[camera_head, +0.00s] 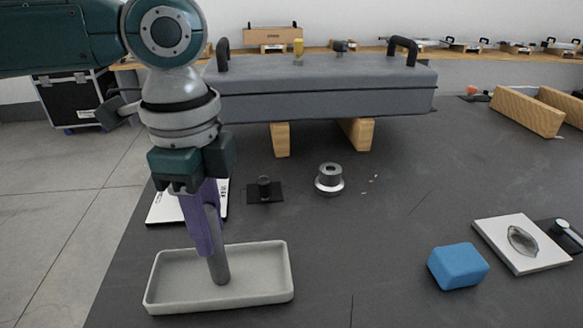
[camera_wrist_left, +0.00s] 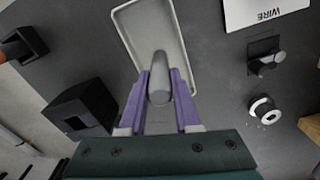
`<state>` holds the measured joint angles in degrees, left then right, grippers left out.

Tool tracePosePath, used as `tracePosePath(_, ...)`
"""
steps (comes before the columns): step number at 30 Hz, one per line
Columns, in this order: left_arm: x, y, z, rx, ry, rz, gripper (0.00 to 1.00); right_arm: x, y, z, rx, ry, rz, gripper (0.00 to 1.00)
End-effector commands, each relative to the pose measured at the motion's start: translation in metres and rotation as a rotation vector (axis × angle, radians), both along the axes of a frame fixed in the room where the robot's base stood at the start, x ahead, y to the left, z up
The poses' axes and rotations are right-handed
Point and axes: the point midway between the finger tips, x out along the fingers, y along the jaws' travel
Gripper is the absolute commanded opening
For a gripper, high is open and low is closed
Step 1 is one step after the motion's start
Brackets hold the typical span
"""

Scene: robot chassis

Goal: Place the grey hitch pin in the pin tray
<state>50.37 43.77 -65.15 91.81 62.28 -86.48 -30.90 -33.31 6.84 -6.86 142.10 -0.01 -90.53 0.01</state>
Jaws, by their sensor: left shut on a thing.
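The grey hitch pin (camera_head: 219,268) is a plain grey rod held nearly upright, leaning slightly. My left gripper (camera_head: 208,240) has purple fingers and is shut on its upper part. The pin's lower end lies within the outline of the pin tray (camera_head: 270,295), a shallow pale rectangular tray. I cannot tell whether that end touches the tray floor. In the left wrist view the pin (camera_wrist_left: 160,80) sits between the fingers (camera_wrist_left: 160,92), with the tray (camera_wrist_left: 122,22) beyond it. The tray looks otherwise empty. My right gripper does not show.
A white card (camera_head: 165,209) lies behind the tray. A small black-based fitting (camera_head: 264,190) and a metal flanged ring (camera_head: 329,181) stand farther back. A blue block (camera_head: 457,267) and a white plate (camera_head: 497,232) lie at right. The table between tray and block is clear.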

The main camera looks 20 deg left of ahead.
Motion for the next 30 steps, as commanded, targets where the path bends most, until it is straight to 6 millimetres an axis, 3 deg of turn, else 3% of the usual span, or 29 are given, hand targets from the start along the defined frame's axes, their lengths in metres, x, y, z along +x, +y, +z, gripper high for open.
tracePosePath(2,0.0,0.0,-0.003,0.0,0.001,0.0,0.0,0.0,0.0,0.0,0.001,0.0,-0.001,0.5)
tracePosePath(3,0.0,0.0,-0.002,0.0,0.0,0.0,0.35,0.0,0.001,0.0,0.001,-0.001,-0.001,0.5)
tracePosePath(10,0.0,0.0,-0.002,0.0,0.0,0.0,0.61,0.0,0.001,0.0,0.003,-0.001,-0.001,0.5)
tracePosePath(20,0.001,0.0,0.005,-0.001,-0.001,0.0,0.61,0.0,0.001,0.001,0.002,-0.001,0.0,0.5)
tracePosePath(30,0.001,0.0,0.076,-0.001,-0.004,0.0,0.61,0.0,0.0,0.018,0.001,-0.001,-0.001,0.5)
